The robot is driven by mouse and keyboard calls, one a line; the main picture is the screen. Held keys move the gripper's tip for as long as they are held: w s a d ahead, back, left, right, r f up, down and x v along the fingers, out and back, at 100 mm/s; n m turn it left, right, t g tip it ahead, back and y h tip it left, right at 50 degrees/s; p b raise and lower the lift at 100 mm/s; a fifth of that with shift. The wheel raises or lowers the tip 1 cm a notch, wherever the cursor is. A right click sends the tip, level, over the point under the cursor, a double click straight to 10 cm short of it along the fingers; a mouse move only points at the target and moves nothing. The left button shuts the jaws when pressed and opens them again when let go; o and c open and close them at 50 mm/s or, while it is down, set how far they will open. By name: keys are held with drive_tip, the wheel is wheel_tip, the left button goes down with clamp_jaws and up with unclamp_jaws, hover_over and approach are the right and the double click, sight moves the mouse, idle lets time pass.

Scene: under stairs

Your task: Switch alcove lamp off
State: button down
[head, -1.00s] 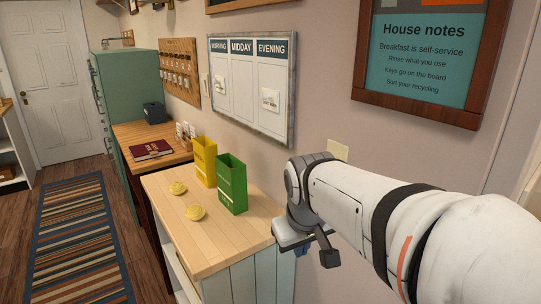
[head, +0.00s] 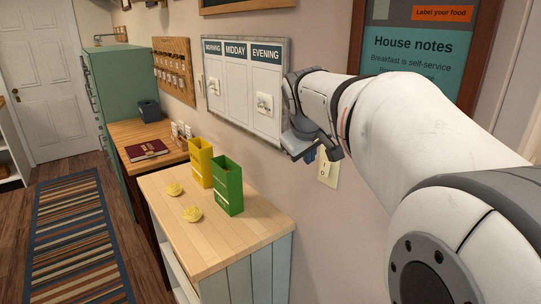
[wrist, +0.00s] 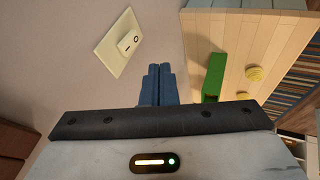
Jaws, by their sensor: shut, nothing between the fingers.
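A cream wall plate with a white rocker switch (head: 328,170) is on the wall to the right of the planner board in the head view. In the wrist view the switch (wrist: 129,42) shows at the upper left, with small marks on its rocker. My gripper (head: 310,155) is just up and left of the plate in the head view, partly hidden by my wrist. In the wrist view my gripper's blue fingers (wrist: 159,70) are together and empty, apart from the switch, which is up and left of them. The alcove lamp is not in view.
A wooden-topped cabinet (head: 235,235) stands below, with a green box (head: 228,188), a yellow box (head: 201,162) and two yellow round items. The planner board (head: 237,90) is close to my wrist. A framed notice (head: 415,50) hangs behind my arm.

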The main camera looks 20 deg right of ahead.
sight(325, 169)
drive_tip(key=w+d+f+p, duration=0.2)
drive_tip(key=w+d+f, duration=0.3)
drive_tip(key=d+f, duration=0.1)
drive_tip(key=shift+w+f, duration=0.2)
drive_tip(key=shift+f, duration=0.55)
